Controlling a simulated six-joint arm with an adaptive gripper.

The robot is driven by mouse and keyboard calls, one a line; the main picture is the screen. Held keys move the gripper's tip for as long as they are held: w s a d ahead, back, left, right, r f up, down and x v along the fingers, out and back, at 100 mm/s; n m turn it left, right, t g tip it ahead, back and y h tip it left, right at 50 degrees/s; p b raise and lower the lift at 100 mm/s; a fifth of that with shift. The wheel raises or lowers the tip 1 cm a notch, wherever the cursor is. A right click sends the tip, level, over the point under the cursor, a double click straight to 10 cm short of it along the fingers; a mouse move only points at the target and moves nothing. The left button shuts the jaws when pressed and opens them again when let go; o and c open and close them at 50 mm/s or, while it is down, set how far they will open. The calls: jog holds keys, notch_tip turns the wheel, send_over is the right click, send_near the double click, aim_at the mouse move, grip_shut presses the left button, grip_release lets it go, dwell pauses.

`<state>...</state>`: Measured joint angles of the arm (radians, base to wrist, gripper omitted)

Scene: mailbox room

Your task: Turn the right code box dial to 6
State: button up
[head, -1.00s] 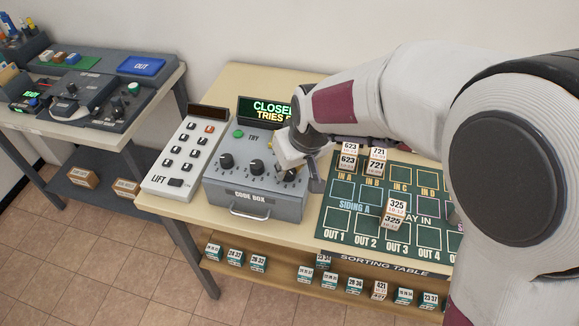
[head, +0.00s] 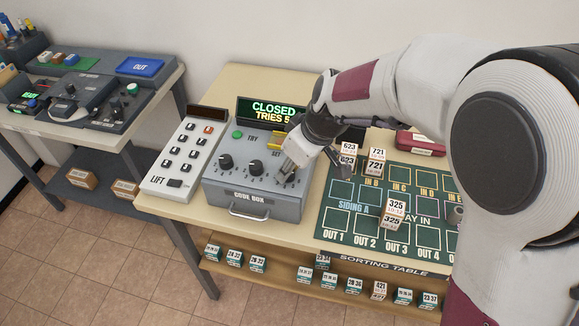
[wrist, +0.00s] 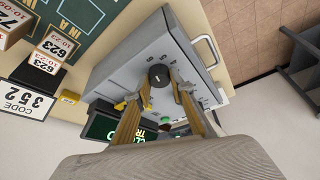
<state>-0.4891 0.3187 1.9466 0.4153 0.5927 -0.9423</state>
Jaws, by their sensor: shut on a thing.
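The grey code box (head: 252,205) stands on the table with a row of black dials. Its left dial (head: 226,163) and middle dial (head: 256,168) show in the head view. The right dial is mostly hidden there by my gripper (head: 287,174). In the wrist view the right dial (wrist: 159,76) is a round black knob with a pale mark, numbers around it. My gripper (wrist: 153,97) has its gold fingers on either side of that dial and is shut on it. The exact number it points to is too small to tell.
A display (head: 271,112) behind the box reads CLOSED and TRIES 5. A white LIFT keypad (head: 182,158) stands close on the left. The green sorting mat (head: 343,225) with numbered blocks lies on the right. A red case (head: 421,142) lies behind the mat.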

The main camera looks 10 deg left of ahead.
jog(key=shift+n, duration=0.5)
jog(key=o, duration=1.1)
jog(key=shift+d+r, duration=0.1)
jog(key=shift+r, duration=0.05)
jog(key=v, duration=1.1)
jog(key=shift+d+r, duration=0.25)
jog(key=shift+r, duration=0.05)
jog(key=shift+w, duration=0.15)
